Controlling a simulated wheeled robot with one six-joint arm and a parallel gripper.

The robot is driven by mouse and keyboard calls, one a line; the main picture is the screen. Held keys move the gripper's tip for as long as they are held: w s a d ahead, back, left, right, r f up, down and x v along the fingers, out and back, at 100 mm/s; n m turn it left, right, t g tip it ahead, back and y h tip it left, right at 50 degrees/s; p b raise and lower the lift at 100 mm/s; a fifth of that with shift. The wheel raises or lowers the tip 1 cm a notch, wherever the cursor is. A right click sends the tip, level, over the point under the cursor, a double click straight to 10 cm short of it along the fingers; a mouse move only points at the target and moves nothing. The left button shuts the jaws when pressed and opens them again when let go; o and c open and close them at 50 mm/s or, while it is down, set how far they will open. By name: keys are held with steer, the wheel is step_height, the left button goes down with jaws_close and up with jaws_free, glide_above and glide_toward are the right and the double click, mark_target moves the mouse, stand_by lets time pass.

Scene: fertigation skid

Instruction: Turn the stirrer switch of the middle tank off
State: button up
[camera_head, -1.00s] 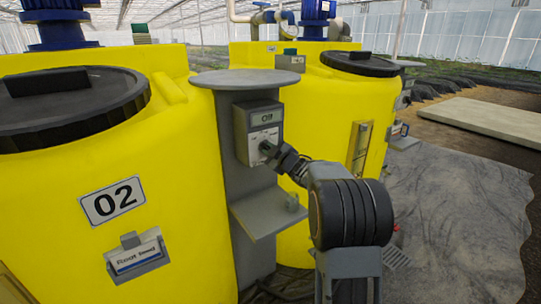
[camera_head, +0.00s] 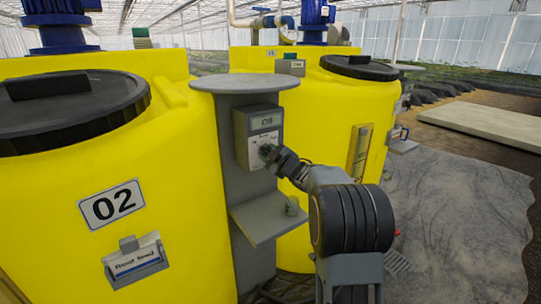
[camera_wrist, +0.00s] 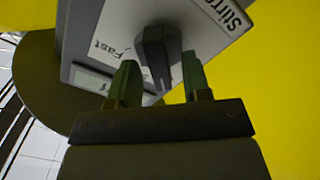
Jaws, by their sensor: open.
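The stirrer switch box (camera_head: 241,138) is grey with a small display and a white panel. It is fixed to a grey post right of the yellow tank marked 02 (camera_head: 180,190). Its display seems to read "Off", in small, blurred letters. In the wrist view the dark switch knob (camera_wrist: 156,45) sits on the white label (camera_wrist: 205,22), with "Fast" and part of "Stirrer" legible. My gripper (camera_head: 267,151) is at the panel, open. Its green fingers (camera_wrist: 158,70) stand either side of the knob's lower end; contact cannot be told. In the head view it hides the knob.
A grey shelf (camera_head: 262,222) juts from the post below the box, and a round grey plate (camera_head: 248,82) caps it. Another yellow tank (camera_head: 330,110) stands close behind my arm. Open grey floor (camera_head: 455,200) lies to the right.

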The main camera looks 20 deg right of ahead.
steer(key=s+d, duration=0.2)
steer(key=s, duration=1.1)
steer(key=shift+s+d, duration=0.3)
steer(key=shift+d, duration=0.05)
steer(key=s+d+f+m+g+h, duration=0.2)
steer(key=d+f+m+g+h, duration=0.2)
steer(key=d+f+m+h, duration=0.25)
steer(key=s+m+g+h+p, duration=0.2)
steer(key=s+m+g+p, duration=0.1)
steer(key=s+m+g, duration=0.15)
steer(key=s+a+r+g+y+p, duration=0.2)
steer(key=s+a+r+p, duration=0.3)
steer(key=a, duration=0.6)
steer(key=s+a+r+g+y+p, duration=0.3)
steer(key=s+a+r+p, duration=0.2)
steer(key=s+a, duration=0.5)
steer(key=shift+s+a+p, duration=0.25)
steer(key=shift+a+p, duration=0.8)
steer(key=shift+p, duration=0.1)
